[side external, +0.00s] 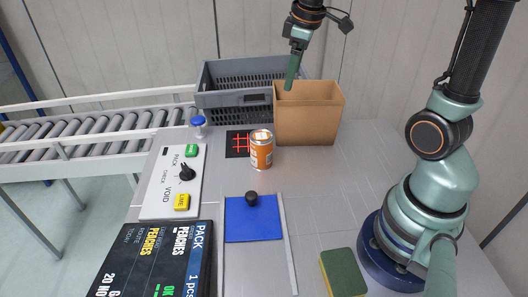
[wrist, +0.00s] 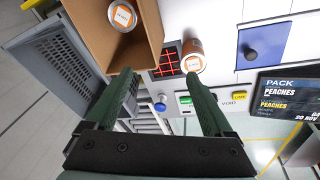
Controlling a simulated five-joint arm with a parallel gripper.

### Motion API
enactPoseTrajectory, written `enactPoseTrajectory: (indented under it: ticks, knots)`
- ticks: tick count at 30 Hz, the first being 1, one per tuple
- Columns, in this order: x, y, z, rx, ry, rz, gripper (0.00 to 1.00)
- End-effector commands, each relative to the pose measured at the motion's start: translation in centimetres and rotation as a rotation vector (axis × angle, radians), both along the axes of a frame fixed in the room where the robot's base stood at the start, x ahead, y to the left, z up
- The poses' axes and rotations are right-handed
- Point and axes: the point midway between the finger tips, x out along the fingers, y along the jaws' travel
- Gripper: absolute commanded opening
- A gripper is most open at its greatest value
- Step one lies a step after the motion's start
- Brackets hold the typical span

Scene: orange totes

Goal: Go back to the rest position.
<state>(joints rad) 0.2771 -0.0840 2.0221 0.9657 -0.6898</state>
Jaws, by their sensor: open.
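My gripper (wrist: 163,82) is open and empty in the wrist view, its two green fingers wide apart with nothing between them. In the side external view my gripper (side external: 291,78) hangs down at the cardboard box (side external: 309,118), its fingertips near the box's upper left edge. I cannot tell whether they are above or just behind that rim. An orange can (wrist: 122,16) is inside the box in the wrist view; the box wall hides it in the side external view.
A second orange can (side external: 261,150) stands beside the black pad with a red grid (side external: 236,143). A grey crate (side external: 222,85) is behind the box. A switch panel (side external: 160,185), blue mat (side external: 245,226), screen (side external: 140,265) and sponge (side external: 343,272) lie nearer. A roller conveyor (side external: 80,136) is at left.

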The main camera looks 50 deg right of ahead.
Motion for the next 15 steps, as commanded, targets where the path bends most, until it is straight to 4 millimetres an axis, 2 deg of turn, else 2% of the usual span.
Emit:
enactPoseTrajectory:
  ticks: [1, 6, 9, 15]
  knots:
    - [-0.8, 1.5, 0.8, 0.008, -0.033, -0.029, 0.86]
    - [-3.6, 5.5, 2.2, 0.06, -0.131, -0.156, 0.86]
    - [-5.3, 7.4, 2.5, 0.102, -0.183, -0.228, 0.86]
    - [-7.6, 9.8, 2.3, 0.178, -0.253, -0.332, 0.86]
